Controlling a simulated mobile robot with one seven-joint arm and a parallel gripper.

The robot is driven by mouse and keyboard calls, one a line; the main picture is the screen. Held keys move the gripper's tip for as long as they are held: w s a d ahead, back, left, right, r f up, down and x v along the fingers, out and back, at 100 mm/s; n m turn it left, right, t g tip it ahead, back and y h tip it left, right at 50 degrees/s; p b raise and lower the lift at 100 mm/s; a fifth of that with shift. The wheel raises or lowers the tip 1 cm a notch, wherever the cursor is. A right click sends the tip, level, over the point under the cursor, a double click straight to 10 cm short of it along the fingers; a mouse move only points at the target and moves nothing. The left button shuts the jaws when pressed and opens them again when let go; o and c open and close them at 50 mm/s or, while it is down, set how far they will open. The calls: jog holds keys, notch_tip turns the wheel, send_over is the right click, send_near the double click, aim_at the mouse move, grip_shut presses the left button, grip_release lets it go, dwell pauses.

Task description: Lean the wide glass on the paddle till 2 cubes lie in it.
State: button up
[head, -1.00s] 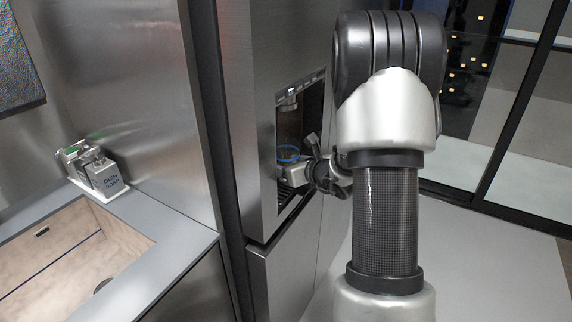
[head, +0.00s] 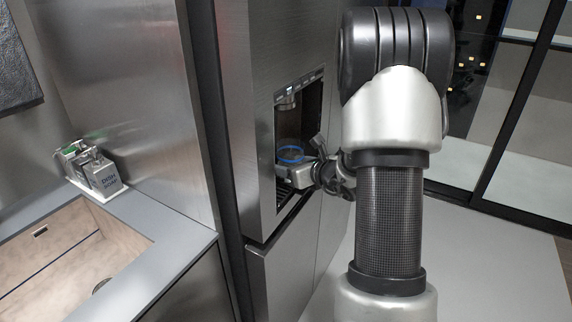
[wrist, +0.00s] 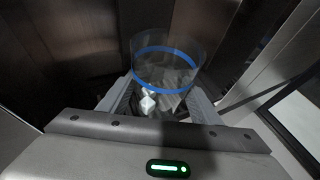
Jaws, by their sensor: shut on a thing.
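The wide glass (head: 291,153) is clear with a blue band, and stands in the dispenser recess of the fridge. My gripper (head: 305,172) is shut on it from the right side. In the wrist view the glass (wrist: 168,58) sits upright or nearly so between the two fingers of my gripper (wrist: 160,92). Pale, bright ice (wrist: 148,103) shows low in the glass, left of its middle; I cannot tell for sure how many cubes. The paddle cannot be made out, so contact with it cannot be told.
The fridge's steel front (head: 245,120) surrounds the narrow recess, with a spout (head: 287,102) above the glass. At left are a sink (head: 65,245) and soap bottles (head: 100,172). The floor at right is clear, before glass doors.

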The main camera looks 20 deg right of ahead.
jog(key=shift+s+d, duration=1)
jog(key=shift+s, duration=0.25)
jog(key=s+d, duration=0.6)
jog(key=s, duration=0.2)
jog(key=shift+b, duration=0.35)
jog(key=shift+d+r, duration=0.1)
dwell(0.4)
